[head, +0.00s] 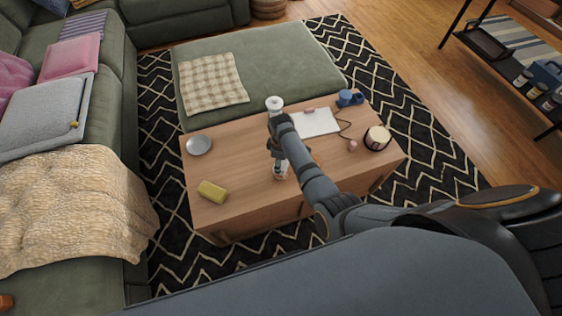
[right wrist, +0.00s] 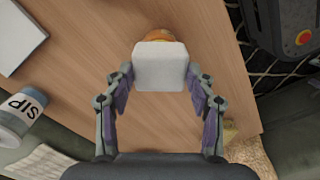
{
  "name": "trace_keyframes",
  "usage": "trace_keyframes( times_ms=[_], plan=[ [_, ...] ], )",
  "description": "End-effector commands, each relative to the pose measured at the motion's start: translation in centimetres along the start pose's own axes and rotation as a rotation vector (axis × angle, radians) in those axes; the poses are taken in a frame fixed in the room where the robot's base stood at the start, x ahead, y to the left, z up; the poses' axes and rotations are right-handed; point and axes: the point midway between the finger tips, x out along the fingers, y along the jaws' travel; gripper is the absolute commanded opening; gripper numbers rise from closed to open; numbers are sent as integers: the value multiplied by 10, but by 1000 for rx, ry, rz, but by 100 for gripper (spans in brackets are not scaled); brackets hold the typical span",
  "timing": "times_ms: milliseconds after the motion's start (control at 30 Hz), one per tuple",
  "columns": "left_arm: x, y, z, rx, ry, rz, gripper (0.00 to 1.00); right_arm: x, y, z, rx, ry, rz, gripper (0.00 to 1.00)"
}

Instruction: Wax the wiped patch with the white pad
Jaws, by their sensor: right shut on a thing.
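My right gripper (head: 280,168) reaches down over the middle of the wooden coffee table (head: 235,165). In the right wrist view its two fingers (right wrist: 160,75) are shut on the white pad (right wrist: 160,65), a pale block between the fingertips. A rounded orange-brown thing (right wrist: 159,35) shows just beyond the pad, mostly hidden by it. I cannot tell whether the pad touches the table. No wiped patch stands out on the wood. My left gripper is not in view.
A yellow sponge (head: 212,191) and a grey dish (head: 199,145) are on the table's left. A white cup (head: 274,103), white board (head: 318,122), blue mug (head: 348,98) and dark round holder (head: 377,138) are behind and right. The left-middle wood is clear.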

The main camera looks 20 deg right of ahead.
Motion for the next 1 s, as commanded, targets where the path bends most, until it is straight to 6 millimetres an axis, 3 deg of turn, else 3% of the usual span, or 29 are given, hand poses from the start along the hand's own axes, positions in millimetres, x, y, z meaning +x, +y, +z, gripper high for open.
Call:
trace_keyframes(
  times_ms=[1000],
  plan=[
    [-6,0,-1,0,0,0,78,2,0,0,0,0,0,30]
  ],
)
